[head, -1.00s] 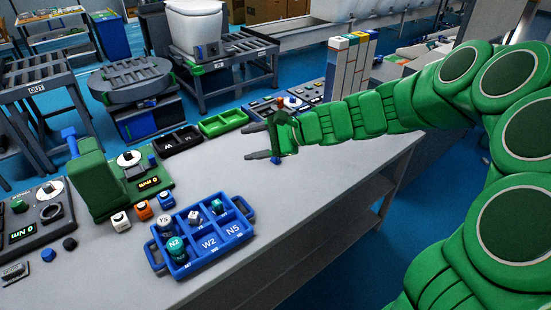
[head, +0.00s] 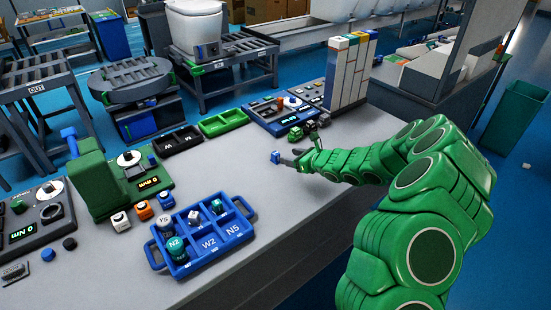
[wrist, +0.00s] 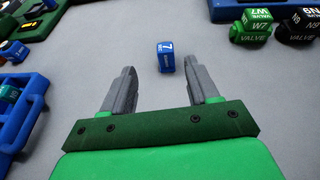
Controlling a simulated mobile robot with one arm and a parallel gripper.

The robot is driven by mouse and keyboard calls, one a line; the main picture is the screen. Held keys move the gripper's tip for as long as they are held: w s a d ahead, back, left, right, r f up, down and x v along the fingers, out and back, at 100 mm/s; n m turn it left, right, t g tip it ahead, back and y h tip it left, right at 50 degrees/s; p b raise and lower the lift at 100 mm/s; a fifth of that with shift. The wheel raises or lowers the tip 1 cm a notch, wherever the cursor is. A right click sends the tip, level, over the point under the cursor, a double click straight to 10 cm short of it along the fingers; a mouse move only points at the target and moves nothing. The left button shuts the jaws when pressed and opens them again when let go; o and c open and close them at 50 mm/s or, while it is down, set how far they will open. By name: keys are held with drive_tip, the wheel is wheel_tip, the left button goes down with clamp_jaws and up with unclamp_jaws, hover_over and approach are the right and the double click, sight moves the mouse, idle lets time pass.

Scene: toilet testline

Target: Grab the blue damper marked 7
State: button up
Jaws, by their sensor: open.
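The blue damper (wrist: 166,58) with a white 7 on it stands on the grey bench top, just beyond the fingertips in the wrist view and roughly midway between their lines. My gripper (wrist: 160,70) is open and empty, with one finger on each side of the gap. In the head view the damper (head: 275,157) shows as a small blue block at the tip of my gripper (head: 284,159). Whether the fingers touch the damper is hard to tell, but the wrist view shows a gap.
A blue divided tray (head: 240,235) with several valves and dampers stands at the front. Black (head: 178,141) and green (head: 222,122) trays line the back. Green (wrist: 250,27) and black (wrist: 297,26) valves stand at upper right in the wrist view. The bench around the damper is clear.

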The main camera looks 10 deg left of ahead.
sight(278, 155)
drive_tip(key=shift+w+d+f+m, duration=0.15)
drive_tip(key=shift+d+f+m, duration=0.05)
drive_tip(key=shift+f, duration=0.2)
drive_tip(key=shift+w+d+f+m, duration=0.1)
drive_tip(key=shift+d+f+m, duration=0.1)
drive_tip(key=shift+f, duration=0.2)
drive_tip(key=shift+w+a+f, duration=0.15)
drive_tip(key=shift+a, duration=0.05)
drive_tip(key=shift+x, duration=1)
drive_tip(key=x, duration=0.3)
drive_tip(key=shift+w+a, duration=0.1)
drive_tip(key=shift+a, duration=0.35)
drive_tip(key=shift+w+a, duration=0.5)
drive_tip(key=shift+a, duration=0.05)
clamp_jaws()
